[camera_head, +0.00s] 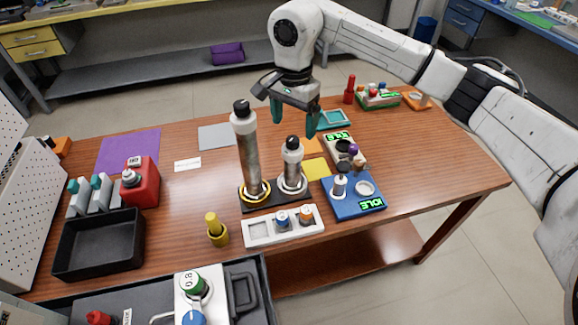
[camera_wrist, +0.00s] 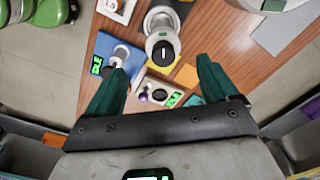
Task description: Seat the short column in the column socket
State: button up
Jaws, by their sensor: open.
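The short column (camera_head: 291,168), metal with a white collar and black cap, stands upright in the right place of a black two-place stand (camera_head: 262,203). A pale ring surrounds its foot. A taller column (camera_head: 246,150) stands to its left with a yellow ring at its foot. My gripper (camera_head: 294,118) has teal fingers spread apart and empty, above and behind the short column. In the wrist view the short column's cap (camera_wrist: 163,52) shows just beyond the gap between my fingers (camera_wrist: 162,80). I cannot tell which part is the column socket; a blue device (camera_head: 352,207) has an open pale ring.
A white block (camera_head: 258,233) with small capped vials and a yellow bottle (camera_head: 217,233) stand in front. A beige device (camera_head: 332,147) stands right of the short column. A black bin (camera_head: 135,250) and red container (camera_head: 148,190) are at left. The right table end is clear.

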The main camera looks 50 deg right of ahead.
aim_at(293, 138)
jog(key=shift+w+d+f+p, duration=0.15)
jog(key=shift+f+p, duration=0.25)
jog(key=shift+f, duration=1.6)
jog(key=shift+w+f+p, duration=0.1)
jog(key=shift+f+p, duration=0.25)
jog(key=shift+f, duration=1.6)
jog(key=shift+c, duration=0.2)
grip_shut()
jog(key=shift+r, duration=0.1)
